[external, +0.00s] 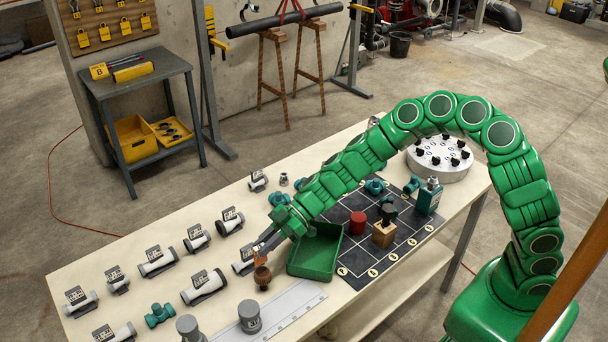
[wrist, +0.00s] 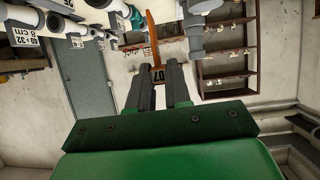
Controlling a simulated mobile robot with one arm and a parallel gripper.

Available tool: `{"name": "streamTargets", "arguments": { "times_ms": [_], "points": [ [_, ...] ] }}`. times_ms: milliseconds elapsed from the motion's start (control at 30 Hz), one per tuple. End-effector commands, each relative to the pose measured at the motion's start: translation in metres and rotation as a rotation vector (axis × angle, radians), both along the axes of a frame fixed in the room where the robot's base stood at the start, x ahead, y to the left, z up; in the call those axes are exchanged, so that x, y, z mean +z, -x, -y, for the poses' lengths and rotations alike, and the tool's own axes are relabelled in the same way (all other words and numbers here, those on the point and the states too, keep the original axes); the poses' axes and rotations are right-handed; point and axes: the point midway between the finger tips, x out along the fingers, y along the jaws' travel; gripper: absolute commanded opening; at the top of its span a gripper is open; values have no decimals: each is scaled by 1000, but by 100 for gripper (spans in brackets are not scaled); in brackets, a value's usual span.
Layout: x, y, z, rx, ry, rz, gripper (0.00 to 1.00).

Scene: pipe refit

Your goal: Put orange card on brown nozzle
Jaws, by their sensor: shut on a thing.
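My gripper (external: 267,243) is shut on the orange card (external: 241,258), low over the table near the green tray. The card also shows edge-on between the fingers in the wrist view (wrist: 152,42), with a dark-numbered face by the fingertips. The brown nozzle (external: 262,276) stands upright on the table just below the fingertips and card. In the external view the card's lower edge is close to the nozzle's top; I cannot tell whether they touch. The nozzle is not clearly visible in the wrist view.
The green tray (external: 335,262) is empty, just right of my gripper. White pipe pieces with label cards (external: 204,287) stand to the left. Grey cylinders (external: 250,317) stand in front. A dark grid mat (external: 402,246) with a red cylinder (external: 357,222) lies to the right.

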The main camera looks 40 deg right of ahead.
Motion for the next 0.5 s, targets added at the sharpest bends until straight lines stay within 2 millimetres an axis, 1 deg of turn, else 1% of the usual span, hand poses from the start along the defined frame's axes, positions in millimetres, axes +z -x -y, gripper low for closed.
{"name": "streamTargets", "arguments": {
  "times_ms": [100, 200, 300, 500],
  "points": [
    [-10, -3, -3, 0, 0, -1, 0],
    [-24, -3, -3, 0, 0, -2, 0],
    [-33, -2, -3, 0, 0, -2, 0],
    [-35, -3, -3, 0, 0, -1, 0]
  ]
}}
